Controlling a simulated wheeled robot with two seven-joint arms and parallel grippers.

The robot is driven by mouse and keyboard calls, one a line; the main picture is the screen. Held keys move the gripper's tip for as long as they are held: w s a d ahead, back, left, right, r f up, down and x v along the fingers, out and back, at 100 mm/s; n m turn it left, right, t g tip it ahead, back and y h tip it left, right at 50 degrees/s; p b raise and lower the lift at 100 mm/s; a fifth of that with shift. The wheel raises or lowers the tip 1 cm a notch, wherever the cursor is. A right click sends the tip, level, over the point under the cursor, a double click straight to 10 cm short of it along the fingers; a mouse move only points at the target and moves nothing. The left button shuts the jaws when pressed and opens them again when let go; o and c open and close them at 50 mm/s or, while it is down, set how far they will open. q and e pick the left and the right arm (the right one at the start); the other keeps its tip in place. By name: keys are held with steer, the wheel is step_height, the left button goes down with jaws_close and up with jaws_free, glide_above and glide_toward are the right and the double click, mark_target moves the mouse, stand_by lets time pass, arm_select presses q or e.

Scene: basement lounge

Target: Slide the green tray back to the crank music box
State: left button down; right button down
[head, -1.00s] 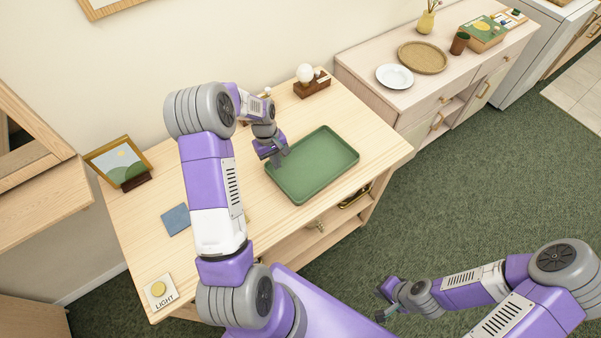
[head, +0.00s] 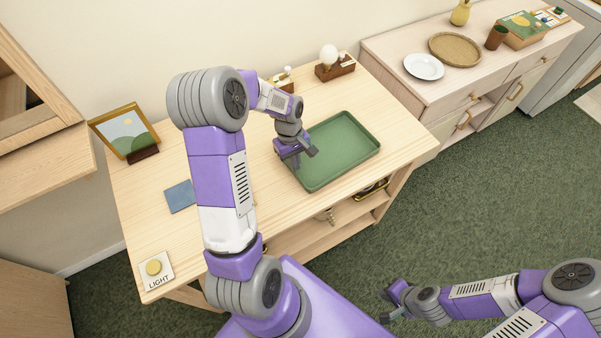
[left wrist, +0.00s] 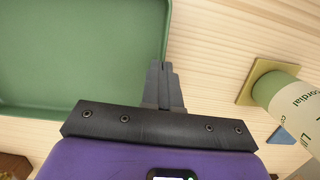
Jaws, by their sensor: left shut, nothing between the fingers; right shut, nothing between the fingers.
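The green tray (head: 343,178) lies flat on the light wood table, right of centre. It also fills the upper left of the left wrist view (left wrist: 75,50). My left gripper (head: 312,153) is shut and empty at the tray's left edge. In the left wrist view its fingertips (left wrist: 163,72) overlap the tray's right rim; I cannot tell whether they touch it. A small wooden item (head: 283,82) with a pale top, partly behind my left arm, may be the crank music box; no crank is clear. My right gripper (head: 388,306) is shut and empty over the floor.
A wooden block with a white globe (head: 334,66) stands at the table's back. A labelled bottle (left wrist: 295,105) stands near my left gripper on a gold square. A blue card (head: 180,196), a picture frame (head: 126,132) and a LIGHT button (head: 155,269) are at left.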

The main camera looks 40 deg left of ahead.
mark_target(301, 180)
arm_select(q)
steer(key=d, duration=0.1)
steer(key=s+d, duration=0.1)
steer(key=d+f, duration=0.1)
steer(key=shift+s+d, duration=0.1)
steer(key=shift+s, duration=0.15)
steer(key=shift+f+b, duration=0.2)
steer(key=shift+b, duration=0.25)
steer(key=shift+s, duration=0.1)
arm_select(e)
steer(key=shift+s+f, duration=0.1)
steer(key=shift+f, duration=0.45)
arm_select(q)
steer(key=shift+f, duration=0.15)
